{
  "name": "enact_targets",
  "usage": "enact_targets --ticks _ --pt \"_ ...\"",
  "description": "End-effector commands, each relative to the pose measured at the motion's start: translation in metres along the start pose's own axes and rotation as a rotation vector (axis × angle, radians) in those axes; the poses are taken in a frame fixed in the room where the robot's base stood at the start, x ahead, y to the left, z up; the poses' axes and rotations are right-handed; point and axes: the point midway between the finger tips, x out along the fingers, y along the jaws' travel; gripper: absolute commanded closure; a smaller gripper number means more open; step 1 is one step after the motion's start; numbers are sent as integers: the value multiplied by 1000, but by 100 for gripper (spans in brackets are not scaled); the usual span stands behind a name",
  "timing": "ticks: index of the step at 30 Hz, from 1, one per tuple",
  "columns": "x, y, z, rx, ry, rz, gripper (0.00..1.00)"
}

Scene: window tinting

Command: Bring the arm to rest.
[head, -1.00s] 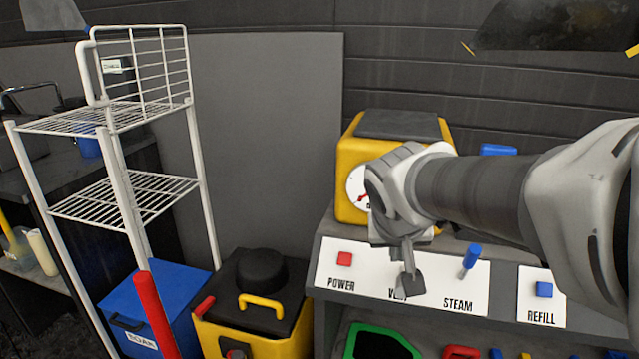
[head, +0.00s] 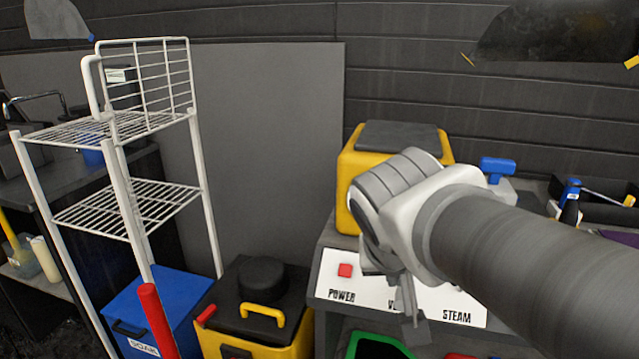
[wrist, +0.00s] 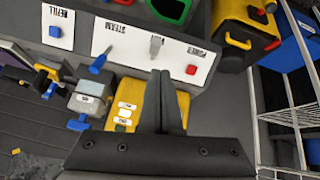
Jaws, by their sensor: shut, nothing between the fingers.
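My gripper (head: 414,318) hangs at the end of my arm in front of the control panel in the head view. In the wrist view my gripper (wrist: 163,78) has its two dark fingers pressed together with nothing between them. The white panel (head: 440,306) carries a red POWER button (head: 345,270). The wrist view also shows the grey valve control (wrist: 156,44) just beyond the fingertips and the blue STEAM lever (wrist: 100,61). I cannot tell whether the fingertips touch the valve control. My arm hides part of the panel in the head view.
The yellow steamer (head: 352,165) stands behind my gripper, partly hidden. A white wire rack (head: 128,200), a blue bin (head: 190,290) and a yellow-black canister (head: 262,335) stand at left.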

Motion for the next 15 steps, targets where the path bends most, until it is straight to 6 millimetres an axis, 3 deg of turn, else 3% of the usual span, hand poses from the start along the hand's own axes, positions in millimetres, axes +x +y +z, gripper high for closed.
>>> enact_targets --ticks 5,12,15 --pt "-4 15 24 -14 -32 -35 100" --pt "-12 30 88 -70 -84 -210 100" --pt "-37 33 71 -82 -88 -215 100"
